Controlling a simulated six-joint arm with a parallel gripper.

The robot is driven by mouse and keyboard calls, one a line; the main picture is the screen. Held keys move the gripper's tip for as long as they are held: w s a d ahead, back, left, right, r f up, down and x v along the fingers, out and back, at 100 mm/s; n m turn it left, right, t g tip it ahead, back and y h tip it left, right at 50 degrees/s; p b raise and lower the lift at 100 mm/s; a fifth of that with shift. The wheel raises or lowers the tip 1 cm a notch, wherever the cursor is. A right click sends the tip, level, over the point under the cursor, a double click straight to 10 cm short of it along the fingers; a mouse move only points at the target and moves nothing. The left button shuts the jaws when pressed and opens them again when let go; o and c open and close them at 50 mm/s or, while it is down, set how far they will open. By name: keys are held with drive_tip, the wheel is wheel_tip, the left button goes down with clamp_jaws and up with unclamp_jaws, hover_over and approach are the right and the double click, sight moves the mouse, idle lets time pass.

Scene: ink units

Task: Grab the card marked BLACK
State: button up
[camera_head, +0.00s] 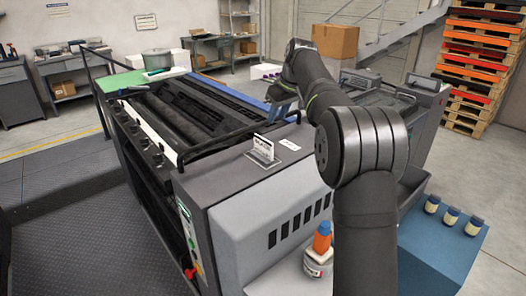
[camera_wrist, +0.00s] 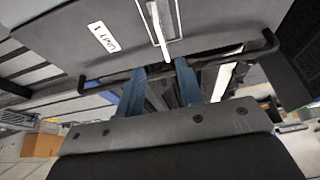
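A small white card (camera_head: 263,148) stands upright in a holder on the near end of the grey press, its dark lettering too small to read surely. In the wrist view, a narrow pale upright shape (camera_wrist: 158,30), apparently this card seen nearly edge-on, lies beyond the fingertips. My gripper (camera_head: 284,94) is above and behind the card in the head view, apart from it. In the wrist view, the two blue fingers of my gripper (camera_wrist: 160,67) are spread with nothing between them.
A flat label (camera_head: 289,143) lies right of the card; it reads UNIT 1 in the wrist view (camera_wrist: 103,37). A black rail (camera_head: 240,133) runs behind the card.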

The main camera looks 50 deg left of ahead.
approach(260, 153)
drive_tip(key=shift+w+f, duration=0.3)
drive_tip(key=shift+f, duration=0.65)
drive_tip(key=shift+a+r+x, duration=0.1)
drive_tip(key=shift+a+x, duration=0.1)
drive_tip(key=shift+x, duration=0.7)
drive_tip(key=shift+a+r+x, duration=0.1)
drive_tip(key=shift+a+x, duration=0.05)
drive_tip(key=shift+x, duration=0.7)
drive_tip(key=shift+a+x, duration=0.2)
drive_tip(key=shift+x, duration=0.7)
drive_tip(key=shift+s, duration=0.1)
clamp_jaws()
